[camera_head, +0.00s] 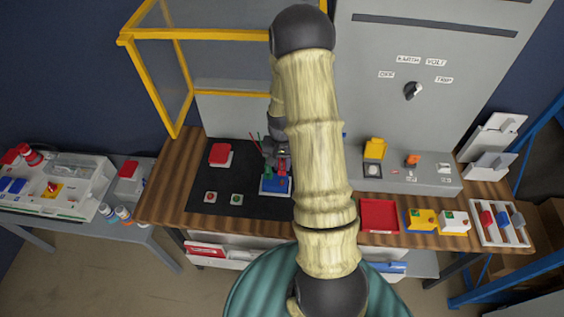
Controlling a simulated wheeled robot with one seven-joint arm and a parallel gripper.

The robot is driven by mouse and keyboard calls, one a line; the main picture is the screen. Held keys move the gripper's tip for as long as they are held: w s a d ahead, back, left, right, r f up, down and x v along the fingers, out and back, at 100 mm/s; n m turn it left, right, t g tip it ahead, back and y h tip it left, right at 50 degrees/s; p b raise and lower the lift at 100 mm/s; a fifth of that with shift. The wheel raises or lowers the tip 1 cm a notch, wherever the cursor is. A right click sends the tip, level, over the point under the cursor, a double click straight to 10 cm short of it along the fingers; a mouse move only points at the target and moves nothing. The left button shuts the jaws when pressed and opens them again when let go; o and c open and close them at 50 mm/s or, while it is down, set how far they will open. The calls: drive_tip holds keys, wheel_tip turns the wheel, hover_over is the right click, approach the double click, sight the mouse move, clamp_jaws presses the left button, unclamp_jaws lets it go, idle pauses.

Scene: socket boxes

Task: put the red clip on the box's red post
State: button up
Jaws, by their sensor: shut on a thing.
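A small blue box (269,187) stands on the black mat, just left of my arm. Small red and green parts show on top of it. My gripper (279,160) is right over the box, partly covered by my arm. It is shut on a small red piece (282,169), which looks like the red clip. The red piece is at or just above the box top. I cannot tell whether it touches the red post, which I cannot make out apart from it. Thin red and dark leads (258,141) stick up left of the gripper.
The black mat (230,180) also holds a red-topped block (221,155) and two buttons. A yellow-framed guard (180,90) stands behind. Right of my arm are a red tray (380,216), yellow boxes (421,220) and a grey switch panel (440,90).

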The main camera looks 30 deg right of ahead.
sight(282, 170)
drive_tip(key=shift+w+f+b, duration=0.1)
drive_tip(key=shift+f+b, duration=0.85)
drive_tip(key=shift+f, duration=0.65)
drive_tip(key=shift+f, duration=0.1)
drive_tip(key=shift+f, duration=0.1)
drive_tip(key=shift+f+b, duration=0.55)
drive_tip(key=shift+f, duration=0.15)
drive_tip(key=shift+f, duration=0.2)
